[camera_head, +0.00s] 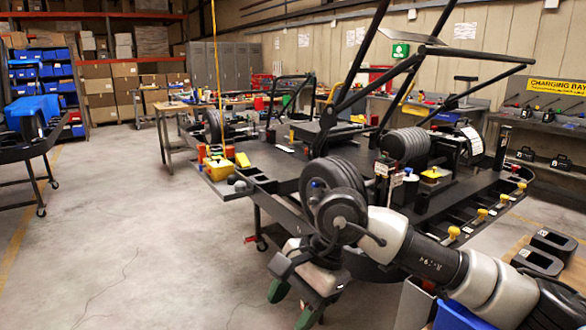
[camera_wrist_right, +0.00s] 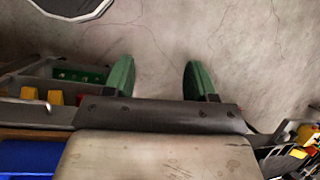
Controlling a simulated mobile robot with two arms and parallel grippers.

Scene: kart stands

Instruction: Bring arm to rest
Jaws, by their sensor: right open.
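My right arm comes in from the lower right in the head view and reaches left in front of the kart stand (camera_head: 290,172). Its gripper (camera_head: 293,306) points down over the floor at the stand's near side. The two green fingers are apart. In the wrist view the right gripper (camera_wrist_right: 158,72) shows both green fingers spread, with only bare concrete between them. Nothing is held. My left gripper is in neither view.
The kart stand carries a black frame, wheels (camera_head: 337,185) and a tray of yellow and red parts (camera_head: 220,165). Black bins (camera_head: 552,243) stand at the lower right. Another stand (camera_head: 30,150) is at the far left. The floor (camera_head: 130,240) at left is clear.

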